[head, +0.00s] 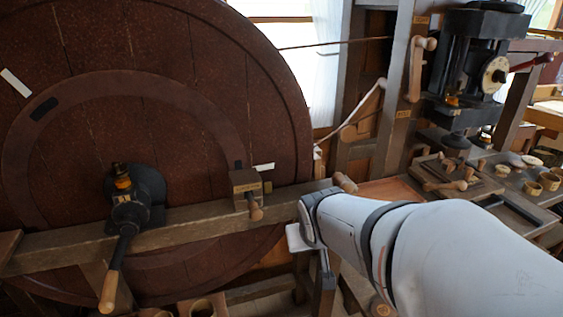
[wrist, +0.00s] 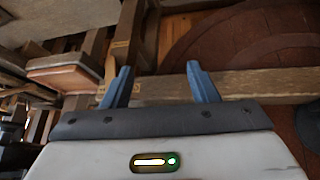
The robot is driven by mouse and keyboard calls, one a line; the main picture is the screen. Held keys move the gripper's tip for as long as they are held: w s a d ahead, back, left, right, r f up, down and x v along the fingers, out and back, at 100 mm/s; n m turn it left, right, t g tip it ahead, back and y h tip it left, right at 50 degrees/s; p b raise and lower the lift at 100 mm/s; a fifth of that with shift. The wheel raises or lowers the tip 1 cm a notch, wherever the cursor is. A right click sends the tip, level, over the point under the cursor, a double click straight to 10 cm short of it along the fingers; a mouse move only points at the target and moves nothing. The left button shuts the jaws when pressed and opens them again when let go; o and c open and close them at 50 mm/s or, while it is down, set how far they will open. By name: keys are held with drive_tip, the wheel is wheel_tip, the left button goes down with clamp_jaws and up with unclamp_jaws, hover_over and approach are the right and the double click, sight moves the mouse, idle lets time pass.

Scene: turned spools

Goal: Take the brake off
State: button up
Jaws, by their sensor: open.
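A large dark red-brown wheel (head: 190,75) stands behind a wooden rail (head: 200,232) at the left. A black crank fitting with a wooden-ended handle (head: 115,270) is on the rail, its handle pointing down. A small wooden block with a peg (head: 247,188) sits on the rail by the wheel's rim. A wooden lever (head: 416,68) stands upright on a grey post, with small tags above and below. I cannot read the tags or tell which part is the brake. My gripper (wrist: 158,68) is open and empty in the wrist view; in the head view my arm mostly hides it.
A black press (head: 470,65) stands at the right behind a bench with a wooden tray (head: 465,185) and several small cups (head: 550,181). A peg (head: 345,182) sticks out at the rail's right end, close to my arm.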

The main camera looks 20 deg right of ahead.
drive_tip(key=w+d+m+t+h, duration=0.1)
drive_tip(key=w+d+t+h, duration=0.1)
drive_tip(key=w+d+t, duration=0.5)
drive_tip(key=t+y, duration=0.4)
drive_tip(key=t, duration=0.1)
approach(347, 188)
drive_tip(key=w+f, duration=0.1)
drive_tip(key=w, duration=0.8)
drive_tip(key=w+d, duration=0.1)
drive_tip(key=w, duration=0.1)
drive_tip(key=shift+w+p, duration=0.15)
drive_tip(key=shift+p, duration=0.25)
clamp_jaws()
